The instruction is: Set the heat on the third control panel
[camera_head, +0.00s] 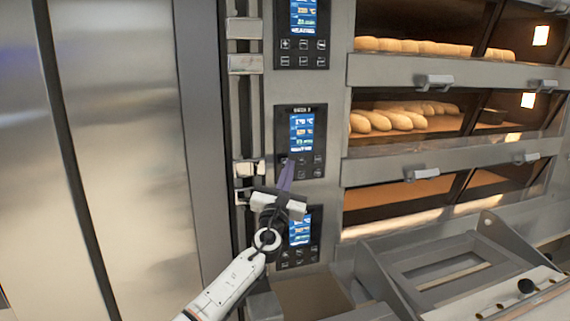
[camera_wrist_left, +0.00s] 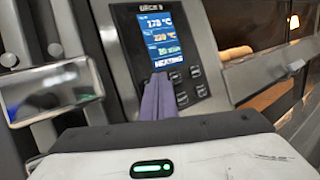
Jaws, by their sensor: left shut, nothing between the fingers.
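Black control panels with blue screens run down the steel oven front: an upper one (camera_head: 302,45) cut by the top edge, a middle one (camera_head: 301,133), and a lower one (camera_head: 303,238) partly behind my left arm. My left gripper (camera_head: 287,165) is shut and empty, its purple-grey fingertips at the left button column of the middle panel. The left wrist view shows this panel (camera_wrist_left: 170,45) headed "DECK" with a number like 3, temperature lines and "HEATING". The fingers (camera_wrist_left: 157,85) cover the left buttons there; the right buttons (camera_wrist_left: 190,85) show. Contact cannot be told.
Deck ovens with bread loaves (camera_head: 400,120) and handled doors (camera_head: 440,165) stand to the right. A metal bracket (camera_head: 245,65) runs left of the panels, beside a large steel door (camera_head: 120,150). A grey loader frame (camera_head: 430,260) fills the lower right.

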